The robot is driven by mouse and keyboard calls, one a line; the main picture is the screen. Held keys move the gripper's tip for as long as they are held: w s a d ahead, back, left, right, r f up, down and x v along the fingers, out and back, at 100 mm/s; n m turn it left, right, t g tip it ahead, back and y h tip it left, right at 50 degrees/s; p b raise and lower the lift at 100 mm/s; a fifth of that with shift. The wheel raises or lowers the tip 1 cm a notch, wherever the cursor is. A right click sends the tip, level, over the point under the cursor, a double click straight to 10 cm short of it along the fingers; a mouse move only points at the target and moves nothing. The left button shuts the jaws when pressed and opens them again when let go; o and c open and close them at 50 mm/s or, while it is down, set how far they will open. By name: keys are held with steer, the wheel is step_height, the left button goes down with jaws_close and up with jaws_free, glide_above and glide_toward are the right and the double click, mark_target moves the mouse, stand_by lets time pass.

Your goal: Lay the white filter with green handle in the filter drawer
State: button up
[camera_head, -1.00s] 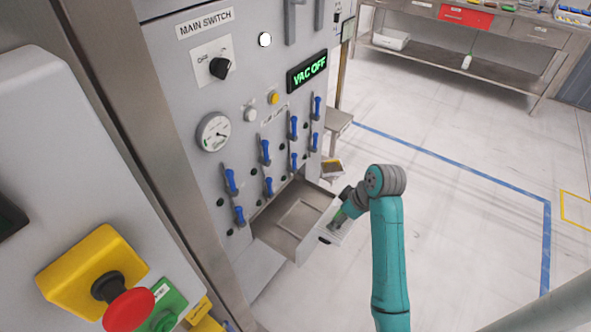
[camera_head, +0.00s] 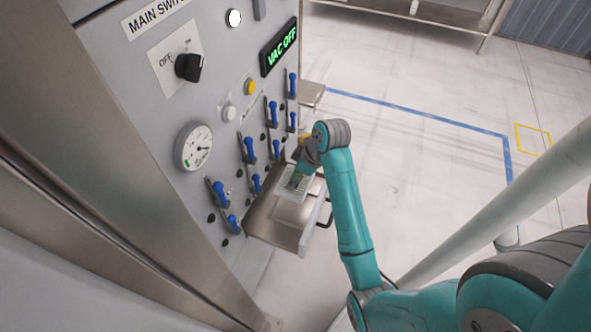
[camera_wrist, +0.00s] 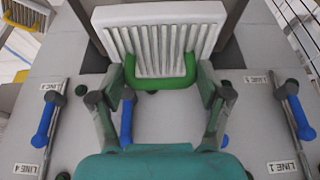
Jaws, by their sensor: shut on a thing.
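The white pleated filter (camera_wrist: 160,45) has a green handle (camera_wrist: 160,84) facing my gripper. My gripper (camera_wrist: 165,83) is shut on this handle, one finger at each end. In the head view the filter (camera_head: 296,183) appears over the open filter drawer (camera_head: 275,222), towards its far end by the panel. Whether it touches the drawer floor or hangs above it I cannot tell. My gripper (camera_head: 301,165) is partly hidden by my wrist there.
The panel carries several blue valve levers (camera_head: 219,190), a pressure gauge (camera_head: 193,146) and a main switch (camera_head: 188,67); the levers are close to my gripper. A "VAC OFF" display (camera_head: 281,48) is lit. The floor (camera_head: 430,130) to the right is clear.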

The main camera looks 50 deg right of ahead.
steer(key=shift+f, duration=5.75)
steer(key=shift+f, duration=1.3)
steer(key=o, duration=1.2)
steer(key=shift+s, duration=0.1)
steer(key=shift+c, duration=0.2)
steer(key=v, duration=1.2)
